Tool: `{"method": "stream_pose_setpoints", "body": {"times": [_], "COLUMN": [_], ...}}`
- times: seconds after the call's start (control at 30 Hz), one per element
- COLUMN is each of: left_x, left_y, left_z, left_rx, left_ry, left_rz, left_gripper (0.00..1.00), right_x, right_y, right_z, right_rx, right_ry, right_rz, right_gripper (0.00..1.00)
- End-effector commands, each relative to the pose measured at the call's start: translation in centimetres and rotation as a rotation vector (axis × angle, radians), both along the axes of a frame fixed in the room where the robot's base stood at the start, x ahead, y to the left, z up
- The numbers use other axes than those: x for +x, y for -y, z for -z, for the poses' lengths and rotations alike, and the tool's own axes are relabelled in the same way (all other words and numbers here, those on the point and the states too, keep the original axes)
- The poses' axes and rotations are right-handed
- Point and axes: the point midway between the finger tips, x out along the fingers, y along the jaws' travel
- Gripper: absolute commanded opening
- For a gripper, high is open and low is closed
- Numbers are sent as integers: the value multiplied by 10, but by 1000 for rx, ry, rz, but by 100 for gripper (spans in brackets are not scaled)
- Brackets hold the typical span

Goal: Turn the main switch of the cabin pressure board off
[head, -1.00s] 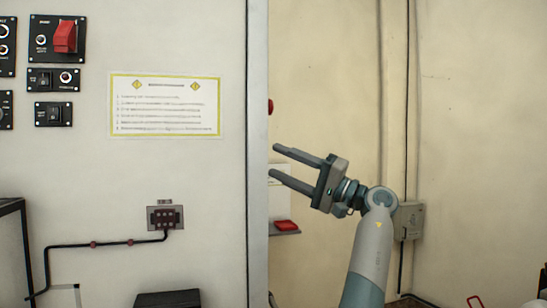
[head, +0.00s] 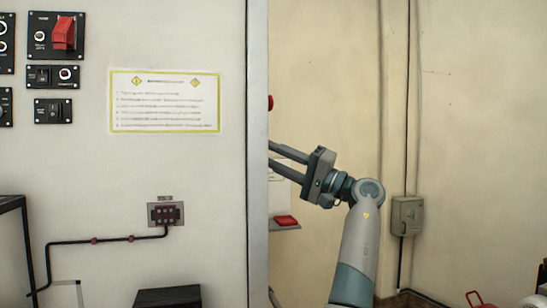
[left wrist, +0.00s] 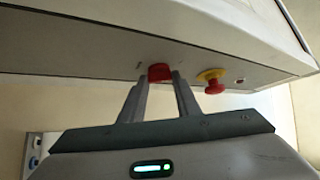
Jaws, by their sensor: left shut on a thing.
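A red knob (left wrist: 160,72), which appears to be the main switch, is on the pale side face of a cabinet in the left wrist view. My left gripper (left wrist: 163,80) is shut on it, one finger on each side. How far the knob is turned cannot be told. In the head view my left gripper (head: 273,155) reaches leftward, its fingertips hidden past the cabinet's right edge (head: 257,200). The knob is hidden there. My right gripper is not in view.
A red and yellow mushroom button (left wrist: 211,80) sits close beside the fingers. A red rocker switch (head: 64,34) and smaller switch plates are on the cabinet front, near a notice (head: 165,102). A shelf with a red item (head: 286,220) is below the gripper.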

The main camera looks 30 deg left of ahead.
Motion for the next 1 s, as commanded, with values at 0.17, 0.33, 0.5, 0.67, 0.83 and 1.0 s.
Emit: {"method": "stream_pose_setpoints", "body": {"times": [0.17, 0.33, 0.5, 0.67, 0.83, 1.0], "left_x": [0, 1, 2, 2, 2, 2], "left_y": [-2, -2, -2, -2, -2, -2], "left_z": [4, 4, 4, 4, 4, 4], "left_rx": [70, 161, 200, 201, 201, 200], "left_ry": [56, 131, 168, 171, 170, 170], "left_rz": [-5, -4, -1, -1, 0, 0], "left_gripper": [7, 7, 7, 7, 39, 48], "right_x": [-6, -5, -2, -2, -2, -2], "right_y": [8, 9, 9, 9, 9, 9], "right_z": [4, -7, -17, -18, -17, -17], "right_rx": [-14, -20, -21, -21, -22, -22], "right_ry": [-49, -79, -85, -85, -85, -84], "right_rz": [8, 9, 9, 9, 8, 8], "right_gripper": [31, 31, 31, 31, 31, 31]}}
